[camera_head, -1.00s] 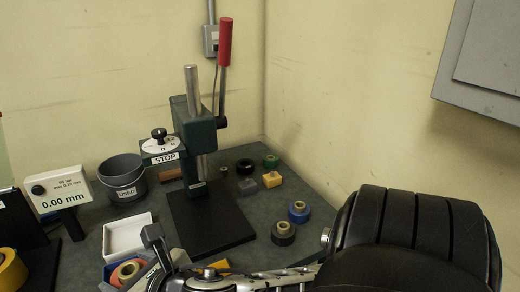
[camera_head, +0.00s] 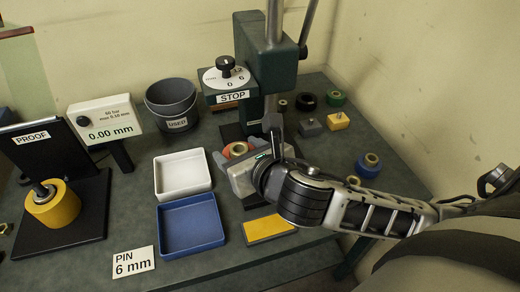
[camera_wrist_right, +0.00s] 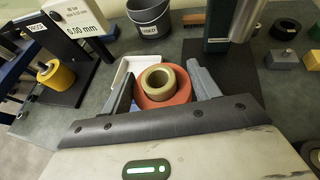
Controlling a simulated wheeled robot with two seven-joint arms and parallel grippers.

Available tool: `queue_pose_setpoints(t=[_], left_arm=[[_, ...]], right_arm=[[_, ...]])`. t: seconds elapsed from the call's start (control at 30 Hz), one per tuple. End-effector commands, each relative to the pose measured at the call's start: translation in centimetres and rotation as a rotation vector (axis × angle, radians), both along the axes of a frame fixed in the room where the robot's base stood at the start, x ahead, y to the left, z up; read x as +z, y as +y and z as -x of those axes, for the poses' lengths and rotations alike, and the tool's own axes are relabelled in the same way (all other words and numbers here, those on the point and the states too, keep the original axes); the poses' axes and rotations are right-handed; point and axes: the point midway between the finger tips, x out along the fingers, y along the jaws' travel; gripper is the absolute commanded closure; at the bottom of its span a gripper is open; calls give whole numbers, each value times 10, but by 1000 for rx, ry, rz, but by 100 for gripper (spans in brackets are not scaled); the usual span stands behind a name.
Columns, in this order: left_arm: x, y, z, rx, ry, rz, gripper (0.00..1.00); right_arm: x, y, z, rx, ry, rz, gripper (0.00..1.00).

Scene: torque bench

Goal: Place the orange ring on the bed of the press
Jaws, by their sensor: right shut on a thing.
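The orange ring (camera_head: 237,149), with a tan core, is held between the fingers of my right gripper (camera_head: 243,153). In the right wrist view the ring (camera_wrist_right: 165,97) sits between the two grey fingers (camera_wrist_right: 160,80), one on each side. The press (camera_head: 270,68) is green with a STOP label; its black bed (camera_head: 230,131) is partly hidden behind my gripper. The ring appears over or in front of the bed; I cannot tell whether it touches it. My left gripper is not in view.
A white tray (camera_head: 183,188) and a blue tray (camera_head: 191,248) lie left of my gripper. A yellow-topped block (camera_head: 268,229) is in front. The USED bucket (camera_head: 172,120) and gauge (camera_head: 108,120) stand behind left. Several rollers and blocks lie right of the press.

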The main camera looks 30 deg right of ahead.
Motion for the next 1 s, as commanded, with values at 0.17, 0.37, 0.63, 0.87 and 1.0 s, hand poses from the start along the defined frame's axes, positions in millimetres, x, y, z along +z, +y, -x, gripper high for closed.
queue_pose_setpoints(t=[0.17, 0.37, 0.63, 0.87, 1.0], left_arm=[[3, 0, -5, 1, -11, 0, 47], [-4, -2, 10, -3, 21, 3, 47], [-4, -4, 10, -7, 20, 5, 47], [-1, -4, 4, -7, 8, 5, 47], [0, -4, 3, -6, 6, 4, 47]], right_arm=[[-7, -9, -11, 4, -1, 4, 91], [-26, -46, -33, 0, 0, 6, 91], [-63, -91, -60, 1, 1, 0, 91], [-90, -110, -73, 4, -3, -1, 91], [-96, -114, -76, 4, -4, 0, 91]])
